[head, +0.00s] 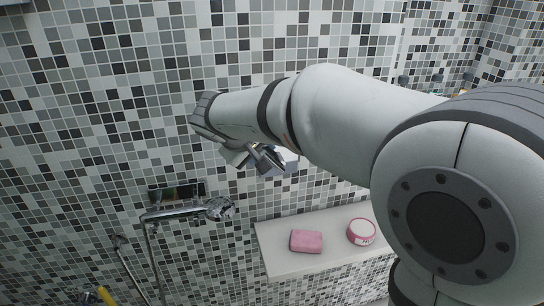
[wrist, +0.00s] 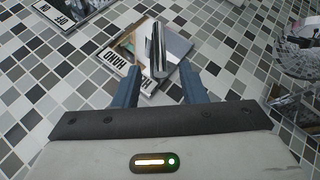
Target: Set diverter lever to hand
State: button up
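The chrome diverter lever (wrist: 157,48) stands out from a square plate on the tiled wall in the wrist view. My gripper (wrist: 159,68) is open, one blue-grey finger on each side of the lever's near end, with gaps showing on both sides. I cannot tell how deep the lever reaches between the fingers. In the head view my gripper (head: 264,158) is at the wall, and the lever is hidden.
A white shelf (head: 280,270) holds pink soap (head: 306,241) and a round tin (head: 361,231). OFF and ON labels (wrist: 62,18) mark another control at upper left.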

aim_at(269, 157)
jog(key=x, duration=0.6)
jog(key=shift+w+d+f+p, duration=0.15)
jog(key=shift+d+f+p, duration=0.05)
jog(key=shift+f+p, duration=0.15)
grip_shut()
jog(key=shift+r, duration=0.1)
